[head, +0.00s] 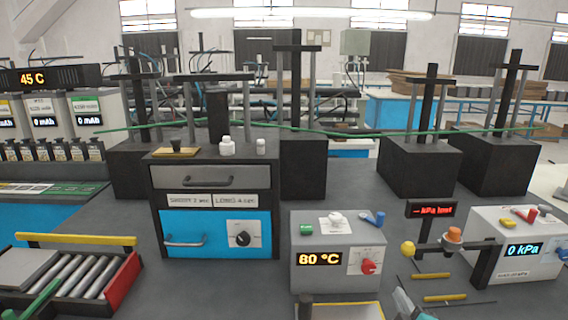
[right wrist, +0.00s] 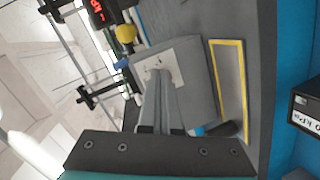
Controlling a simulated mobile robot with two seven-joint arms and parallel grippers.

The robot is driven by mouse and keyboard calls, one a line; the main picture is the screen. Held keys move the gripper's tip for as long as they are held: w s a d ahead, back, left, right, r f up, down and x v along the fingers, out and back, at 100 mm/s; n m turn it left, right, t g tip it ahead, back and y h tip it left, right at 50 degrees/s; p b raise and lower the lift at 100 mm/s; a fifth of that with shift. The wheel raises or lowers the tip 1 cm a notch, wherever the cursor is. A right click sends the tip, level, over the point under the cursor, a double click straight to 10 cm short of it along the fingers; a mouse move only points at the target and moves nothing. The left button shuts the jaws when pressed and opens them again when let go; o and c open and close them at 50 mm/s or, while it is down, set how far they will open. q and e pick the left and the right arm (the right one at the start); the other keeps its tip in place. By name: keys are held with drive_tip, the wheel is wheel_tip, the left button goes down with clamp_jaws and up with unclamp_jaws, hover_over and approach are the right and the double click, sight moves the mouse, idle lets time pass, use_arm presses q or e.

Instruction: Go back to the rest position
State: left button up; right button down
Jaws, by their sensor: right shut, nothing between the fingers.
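My right gripper (head: 403,298) shows at the bottom edge of the head view, just in front of and to the right of the grey 80 °C box (head: 303,278). In the right wrist view its two fingers (right wrist: 160,82) lie together, shut and empty, and overlap the view of a grey box (right wrist: 200,62) with a pale plate. I cannot tell from the frames whether the fingers touch the box.
A stand with a yellow ball (head: 408,248) and the 0 kPa box (head: 483,231) are close on the right. A yellow-edged tray (head: 372,304) lies in front. A drawer cabinet (head: 161,215) and a roller rack (head: 120,284) stand left. Dark table surface shows between them.

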drive_tip(key=s+a+f+m+g+y, duration=0.1)
drive_tip(key=s+a+f+m+g, duration=0.25)
drive_tip(key=s, duration=0.65)
drive_tip(key=s+a+f+m+g+y, duration=0.1)
drive_tip(key=s+a+f+m+g, duration=0.25)
drive_tip(key=s, duration=0.55)
drive_tip(key=s+a+f+m+g, duration=0.25)
drive_tip(key=s+g, duration=0.25)
drive_tip(key=s, duration=0.5)
wheel_tip(320, 180, down, 23)
drive_tip(key=s, duration=0.2)
drive_tip(key=s+d+f+g+b, duration=0.1)
drive_tip(key=s+d+f+g, duration=0.1)
drive_tip(key=s+f, duration=1.2)
drive_tip(key=shift+s+d, duration=0.45)
drive_tip(key=shift+d, duration=0.05)
drive_tip(key=shift+d, duration=0.1)
